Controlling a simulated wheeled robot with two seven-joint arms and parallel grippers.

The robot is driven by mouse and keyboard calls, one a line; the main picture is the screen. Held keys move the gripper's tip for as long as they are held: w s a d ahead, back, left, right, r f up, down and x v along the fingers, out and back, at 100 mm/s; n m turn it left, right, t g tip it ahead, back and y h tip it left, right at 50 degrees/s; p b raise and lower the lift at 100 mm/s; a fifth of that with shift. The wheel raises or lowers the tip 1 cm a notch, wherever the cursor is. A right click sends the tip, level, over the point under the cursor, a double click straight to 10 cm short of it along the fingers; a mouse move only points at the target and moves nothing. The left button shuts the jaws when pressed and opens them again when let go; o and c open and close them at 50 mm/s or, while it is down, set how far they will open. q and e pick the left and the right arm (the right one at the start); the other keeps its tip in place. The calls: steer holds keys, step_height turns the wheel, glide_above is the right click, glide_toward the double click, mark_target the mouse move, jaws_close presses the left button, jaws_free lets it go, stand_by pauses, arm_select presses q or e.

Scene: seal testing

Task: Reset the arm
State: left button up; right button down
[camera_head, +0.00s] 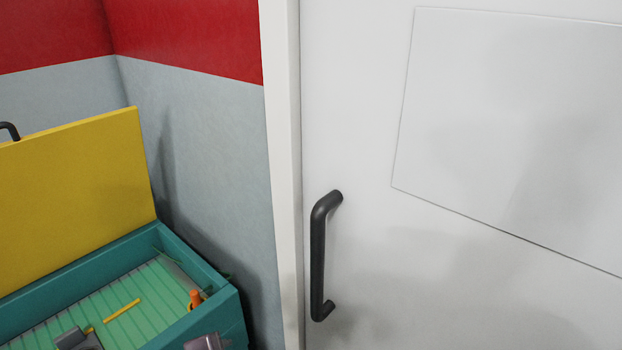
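Neither of my grippers can be made out in the head view. No arm of mine can be clearly seen either. A small grey-purple shape (207,342) is cut off by the bottom edge, in front of the box's right end. I cannot tell what it is.
A white door (360,90) with a dark upright handle (318,255) fills the right side. An open teal box (228,308) with a raised yellow lid (75,195) stands at lower left, holding small items, including a grey one (78,338). A red and grey wall (200,150) is behind.

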arm_select(q)
steer(key=s+a+f+n+g+y, duration=0.15)
steer(key=s+a+n+g, duration=0.25)
steer(key=s+n, duration=0.7)
step_height(320, 180, down, 29)
steer(key=g, duration=0.1)
steer(key=s+a+f, duration=0.2)
steer(key=s+f, duration=0.8)
steer(key=s+a+f+g, duration=0.1)
steer(key=s+a+f, duration=0.1)
steer(key=s+f, duration=0.8)
steer(key=shift+s+n+g, duration=0.15)
steer(key=shift+n+g, duration=0.15)
steer(key=shift+c, duration=0.2)
